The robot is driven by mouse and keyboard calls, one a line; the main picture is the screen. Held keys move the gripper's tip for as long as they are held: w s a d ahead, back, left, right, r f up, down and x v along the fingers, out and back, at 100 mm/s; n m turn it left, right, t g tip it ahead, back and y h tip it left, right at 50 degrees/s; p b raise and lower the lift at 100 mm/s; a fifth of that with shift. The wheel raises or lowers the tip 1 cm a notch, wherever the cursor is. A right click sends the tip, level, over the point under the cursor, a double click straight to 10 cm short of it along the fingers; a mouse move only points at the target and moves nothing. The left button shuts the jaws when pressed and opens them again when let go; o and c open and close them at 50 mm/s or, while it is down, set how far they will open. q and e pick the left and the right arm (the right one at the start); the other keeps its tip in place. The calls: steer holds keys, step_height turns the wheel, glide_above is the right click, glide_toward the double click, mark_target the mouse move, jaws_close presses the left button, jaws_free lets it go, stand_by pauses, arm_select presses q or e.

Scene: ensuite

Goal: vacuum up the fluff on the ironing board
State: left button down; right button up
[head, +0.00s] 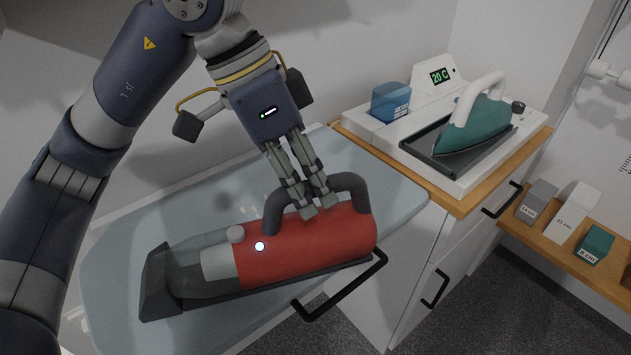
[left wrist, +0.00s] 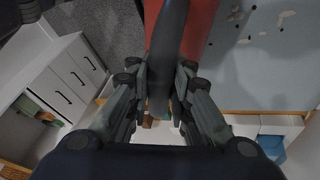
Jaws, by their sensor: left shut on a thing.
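The red handheld vacuum (head: 310,242) has a dark arched handle, a clear front chamber and a dark nozzle at its left end. A small white light shows on its side. My left gripper (head: 307,206) is shut on the handle, which also shows between the fingers in the left wrist view (left wrist: 168,50). The vacuum is over the pale blue ironing board (head: 120,245); I cannot tell whether it touches it. In the left wrist view, small dark specks and a pale bit (left wrist: 285,18), perhaps fluff, lie on the board. My right gripper is out of view.
A black rail (head: 340,290) juts out by the board's near edge. To the right, a cabinet (head: 440,270) carries a green iron (head: 475,130) on its stand and a blue container (head: 390,102). A low wooden shelf (head: 550,240) holds several labelled blocks. A wall stands behind the board.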

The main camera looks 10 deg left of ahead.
mark_target(279, 187)
arm_select(q)
steer(key=shift+s+a+f+b, duration=0.1)
steer(key=shift+s+a+b, duration=0.45)
steer(key=shift+s+a, duration=0.45)
steer(key=shift+s, duration=0.15)
steer(key=shift+w+a+r+b, duration=0.2)
steer(key=shift+w+a+b, duration=0.2)
steer(key=shift+w+a, duration=0.25)
steer(key=shift+w+d+f, duration=0.1)
steer(key=shift+w+d, duration=2.15)
steer(key=shift+w, duration=0.2)
steer(key=w+d, duration=0.7)
steer(key=w, duration=0.1)
steer(key=shift+w+d, duration=0.15)
steer(key=shift+w, duration=0.1)
steer(key=shift+r, duration=0.2)
